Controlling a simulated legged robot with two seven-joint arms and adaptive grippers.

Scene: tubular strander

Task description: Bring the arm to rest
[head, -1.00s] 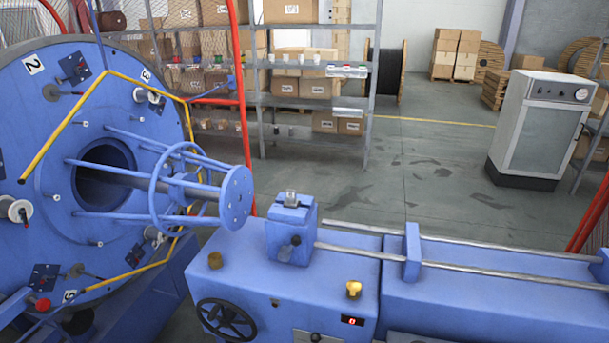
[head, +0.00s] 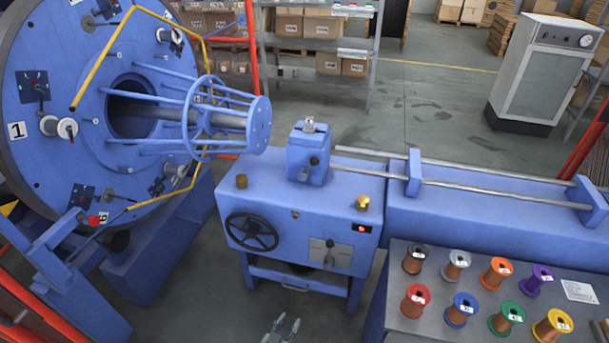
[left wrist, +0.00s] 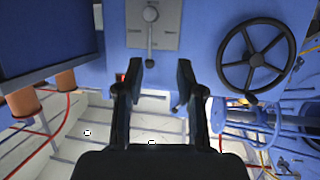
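My left gripper (head: 288,321) shows at the bottom edge of the head view, in front of the blue machine cabinet and low over the floor. Its two fingers are apart. In the left wrist view the gripper (left wrist: 161,72) is open, with nothing between its fingers. Beyond them is the cabinet front with its lever panel (left wrist: 152,22) and black handwheel (left wrist: 255,57); I see no contact. The rest of my left arm is out of the head view. My right gripper is not in view.
The strander disc (head: 60,65) and its cage stand at left. The cabinet (head: 320,215) has a handwheel (head: 252,232) and a lever (head: 329,256). A table (head: 410,325) at right holds several coloured spools. Grey floor (head: 215,290) is bare beside the cabinet.

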